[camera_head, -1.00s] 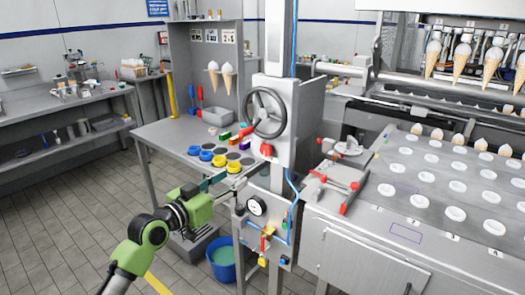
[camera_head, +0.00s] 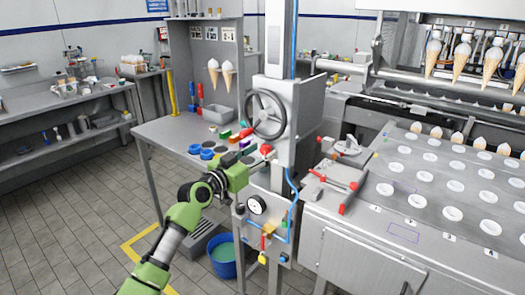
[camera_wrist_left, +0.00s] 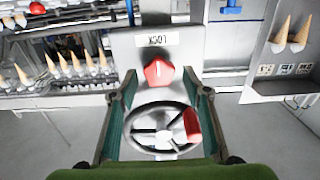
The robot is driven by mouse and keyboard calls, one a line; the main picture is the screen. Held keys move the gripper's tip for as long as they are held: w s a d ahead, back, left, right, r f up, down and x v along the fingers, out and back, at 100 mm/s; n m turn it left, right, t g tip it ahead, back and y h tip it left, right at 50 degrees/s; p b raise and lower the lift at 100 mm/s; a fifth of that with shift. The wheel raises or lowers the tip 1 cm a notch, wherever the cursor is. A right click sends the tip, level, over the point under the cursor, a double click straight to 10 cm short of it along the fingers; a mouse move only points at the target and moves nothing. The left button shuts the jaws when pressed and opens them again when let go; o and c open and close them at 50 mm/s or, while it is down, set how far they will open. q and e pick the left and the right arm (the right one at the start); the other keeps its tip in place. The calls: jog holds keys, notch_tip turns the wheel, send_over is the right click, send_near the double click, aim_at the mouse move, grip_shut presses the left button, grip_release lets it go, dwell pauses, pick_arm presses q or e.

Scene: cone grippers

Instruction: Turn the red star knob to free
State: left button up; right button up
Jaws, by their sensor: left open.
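The red star knob (camera_wrist_left: 158,73) sits on a grey panel in the left wrist view, just beyond my fingertips. A pale mark on it points toward a white label (camera_wrist_left: 157,40), which appears upside down and seems to read LOCK. In the head view the knob (camera_head: 266,149) is a small red spot below the handwheel. My left gripper (camera_head: 258,160) is close in front of it, coming from the lower left. In the wrist view the left gripper (camera_wrist_left: 160,93) is open, its dark green fingers apart with the knob between and beyond them. My right gripper is not in view.
The handwheel (camera_head: 265,114) is right above the knob; in the wrist view the wheel (camera_wrist_left: 160,130), with a red handle (camera_wrist_left: 192,126), lies between the fingers. A gauge (camera_head: 257,204) and blue hose are below. A side table (camera_head: 165,135) stands left, a blue bucket (camera_head: 222,262) on the floor.

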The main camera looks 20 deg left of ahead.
pick_arm(q)
jog(key=shift+w+d, duration=0.2)
jog(key=shift+w, duration=0.3)
jog(key=c, duration=1.1)
jog(key=shift+o, duration=0.2)
